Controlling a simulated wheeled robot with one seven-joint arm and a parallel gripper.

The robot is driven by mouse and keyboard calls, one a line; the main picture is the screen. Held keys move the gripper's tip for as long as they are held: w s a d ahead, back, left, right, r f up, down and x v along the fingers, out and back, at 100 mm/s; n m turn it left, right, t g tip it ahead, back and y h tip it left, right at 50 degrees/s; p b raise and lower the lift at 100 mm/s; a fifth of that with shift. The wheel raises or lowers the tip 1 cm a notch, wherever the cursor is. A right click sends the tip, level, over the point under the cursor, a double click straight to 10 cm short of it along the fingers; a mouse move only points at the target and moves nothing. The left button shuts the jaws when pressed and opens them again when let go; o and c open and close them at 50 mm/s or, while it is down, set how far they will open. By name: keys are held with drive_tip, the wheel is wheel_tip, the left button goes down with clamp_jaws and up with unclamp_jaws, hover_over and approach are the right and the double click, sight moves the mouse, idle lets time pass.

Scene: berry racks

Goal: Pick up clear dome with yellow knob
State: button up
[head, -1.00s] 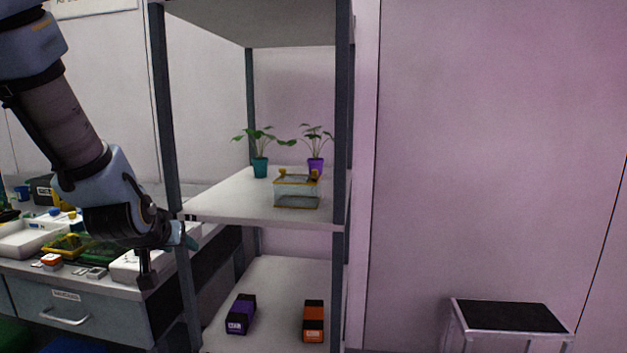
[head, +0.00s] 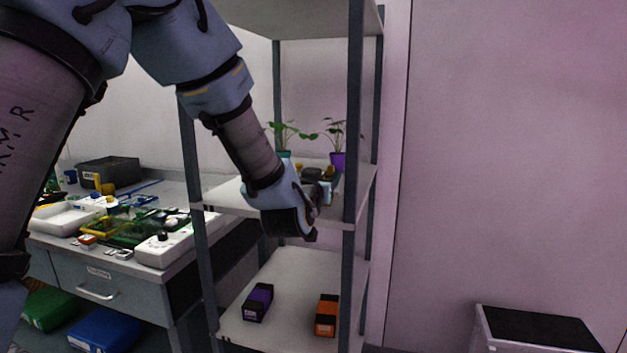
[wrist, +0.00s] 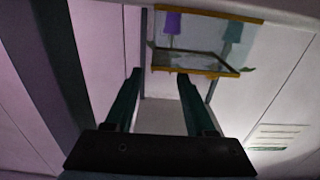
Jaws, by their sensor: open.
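A clear box-shaped cover with yellow edges stands on the middle shelf (head: 228,196). In the head view it is mostly hidden behind my gripper (head: 326,190); a yellow bit (head: 330,172) shows above the wrist. In the wrist view the clear cover's yellow edge (wrist: 195,70) lies just beyond my fingertips. A round dome shape or a knob cannot be made out clearly. My gripper (wrist: 158,74) is open, its two dark green fingers apart with nothing held between them. Whether a finger touches the cover cannot be told.
A purple pot (head: 338,161) and a teal pot (head: 284,154) with plants stand behind the cover. Dark shelf posts (head: 354,120) flank the opening. Purple (head: 258,302) and orange (head: 327,315) boxes lie on the lower shelf. A cluttered workbench (head: 130,288) stands left.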

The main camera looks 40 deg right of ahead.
sight(330, 170)
drive_tip(key=p+x, duration=0.1)
drive_tip(key=x, duration=0.3)
drive_tip(key=shift+w+d+p, duration=0.25)
drive_tip(key=shift+d+p, duration=0.05)
drive_tip(key=shift+d, duration=0.05)
clamp_jaws()
idle(0.3)
